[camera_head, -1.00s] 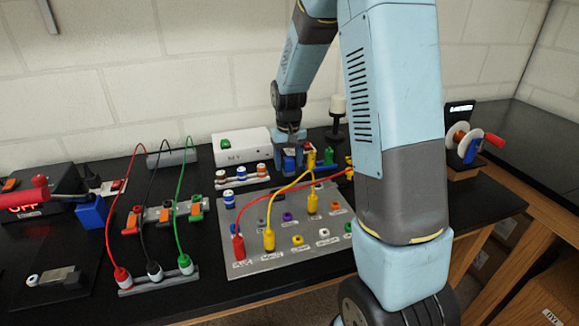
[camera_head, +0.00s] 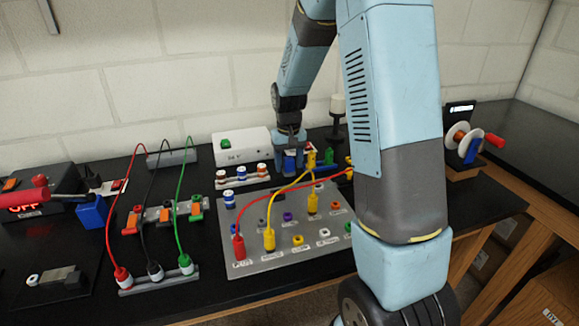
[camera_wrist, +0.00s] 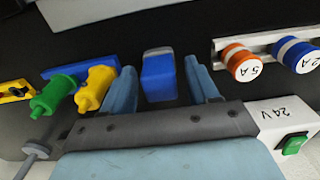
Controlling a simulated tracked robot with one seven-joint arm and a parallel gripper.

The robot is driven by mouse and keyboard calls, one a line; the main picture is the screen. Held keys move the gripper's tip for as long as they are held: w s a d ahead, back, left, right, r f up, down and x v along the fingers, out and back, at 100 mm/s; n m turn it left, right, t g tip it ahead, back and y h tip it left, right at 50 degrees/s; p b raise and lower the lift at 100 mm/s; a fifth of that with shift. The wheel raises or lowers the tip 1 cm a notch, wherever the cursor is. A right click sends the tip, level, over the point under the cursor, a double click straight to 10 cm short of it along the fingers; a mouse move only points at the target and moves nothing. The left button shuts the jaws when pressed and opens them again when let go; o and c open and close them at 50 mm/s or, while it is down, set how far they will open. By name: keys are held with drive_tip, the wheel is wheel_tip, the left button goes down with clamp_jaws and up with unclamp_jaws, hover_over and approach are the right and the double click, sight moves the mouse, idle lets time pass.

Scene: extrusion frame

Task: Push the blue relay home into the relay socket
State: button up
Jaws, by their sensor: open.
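The blue relay (camera_wrist: 159,77) stands between my gripper's two light-blue fingers in the wrist view, with a visible gap on both sides. A grey piece shows at its far end; I cannot tell whether this is the relay socket or how deep the relay sits. My gripper (camera_wrist: 161,90) is open and points down. In the head view my gripper (camera_head: 290,152) is low over the back of the bench, and a bit of blue shows at its fingers. The socket cannot be made out clearly in either view.
Green (camera_wrist: 50,96) and yellow (camera_wrist: 95,88) plugs stand left of my gripper in the wrist view. A rail with an orange-banded fuse (camera_wrist: 240,62) is on the right. A white 24 V box (camera_head: 243,146) and a grey panel with cables (camera_head: 270,258) are close by.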

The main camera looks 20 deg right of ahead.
sight(289, 158)
drive_tip(key=shift+c, duration=0.3)
clamp_jaws()
idle(0.3)
drive_tip(key=shift+r, duration=0.15)
drive_tip(key=shift+r, duration=2.8)
